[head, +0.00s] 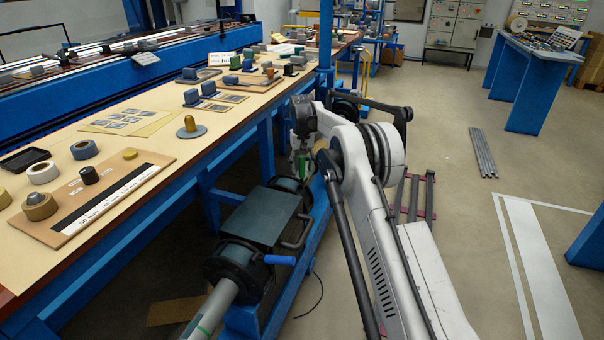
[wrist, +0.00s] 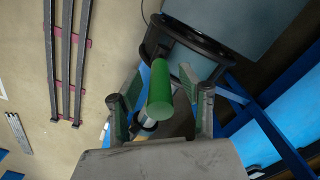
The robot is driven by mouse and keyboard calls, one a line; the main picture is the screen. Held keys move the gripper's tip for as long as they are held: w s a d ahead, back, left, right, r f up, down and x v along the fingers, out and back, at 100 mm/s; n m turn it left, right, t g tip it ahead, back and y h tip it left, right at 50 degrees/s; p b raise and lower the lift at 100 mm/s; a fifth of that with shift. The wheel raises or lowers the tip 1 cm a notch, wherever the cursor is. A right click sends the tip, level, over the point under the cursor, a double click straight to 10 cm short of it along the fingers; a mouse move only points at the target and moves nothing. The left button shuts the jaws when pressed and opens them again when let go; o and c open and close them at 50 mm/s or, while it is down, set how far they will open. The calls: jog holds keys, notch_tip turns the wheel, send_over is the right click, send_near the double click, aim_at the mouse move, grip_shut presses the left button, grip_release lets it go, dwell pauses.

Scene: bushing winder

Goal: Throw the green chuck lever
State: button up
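The green chuck lever (wrist: 158,95) shows in the wrist view as a green cylinder pointing toward the camera. It stands at the black chuck (wrist: 195,35). My gripper (wrist: 161,82) is open, with one finger to each side of the lever and visible gaps on both sides. In the head view my gripper (head: 303,152) hangs over the far chuck (head: 288,184), and a bit of the green lever (head: 302,166) shows below it. Whether the fingertips reach past the lever's end is hard to tell.
The near chuck (head: 238,262) has a blue lever (head: 280,260) and a grey tube. A dark plate (head: 262,217) lies between the chucks on the blue frame. A long workbench (head: 130,225) with parts runs along the left. The floor to the right is mostly clear, with metal bars (head: 483,152).

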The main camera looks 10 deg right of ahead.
jog(key=shift+f, duration=0.9)
grip_shut()
